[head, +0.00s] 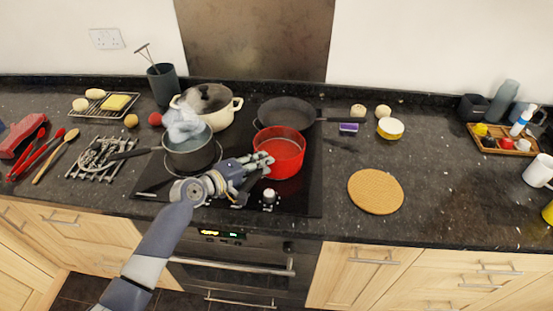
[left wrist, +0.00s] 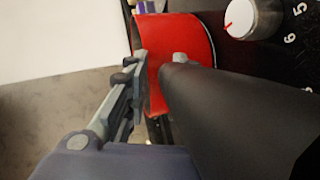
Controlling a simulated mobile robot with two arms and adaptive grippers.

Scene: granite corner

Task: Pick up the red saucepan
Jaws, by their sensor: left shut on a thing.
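The red saucepan (head: 280,158) stands on the front right of the black hob, and I cannot tell whether its base touches the glass. My left gripper (head: 259,164) is at its left side, shut on its dark handle. In the left wrist view, the red saucepan (left wrist: 180,45) is beyond the fingers of my left gripper (left wrist: 160,75), and the thick dark handle runs to the lower right. In the head view my gripper mostly hides the handle. My right gripper is not in view.
A grey saucepan (head: 190,152) stands close on the left, a cream pot (head: 222,116) behind it. A black frying pan (head: 287,112) is just behind the red saucepan. A round cork mat (head: 375,191) lies on the right, with free counter around it. Knobs line the front.

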